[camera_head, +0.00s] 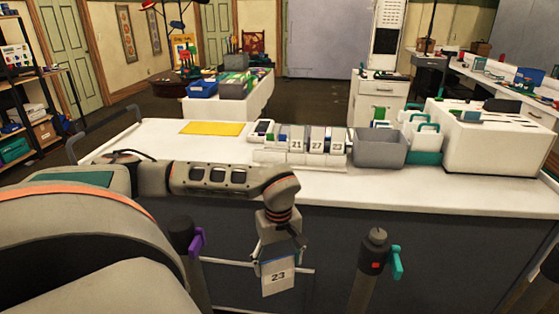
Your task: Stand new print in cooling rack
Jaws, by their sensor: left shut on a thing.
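My left gripper (279,248) points down in front of the white counter. The fingertips are small and partly hidden. What I take for the cooling rack (301,158) is a white slotted holder on the counter, beyond the gripper. Several upright cards stand in it, with 21, 27 and 23 readable on their fronts. My right gripper is not in view.
A grey bin (380,150) and several teal-handled items (425,142) stand right of the rack, then a white boxy machine (497,140). A yellow sheet (212,128) lies left of it. Dark posts with a purple lever (197,241) and a teal lever (397,262) stand near the counter front.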

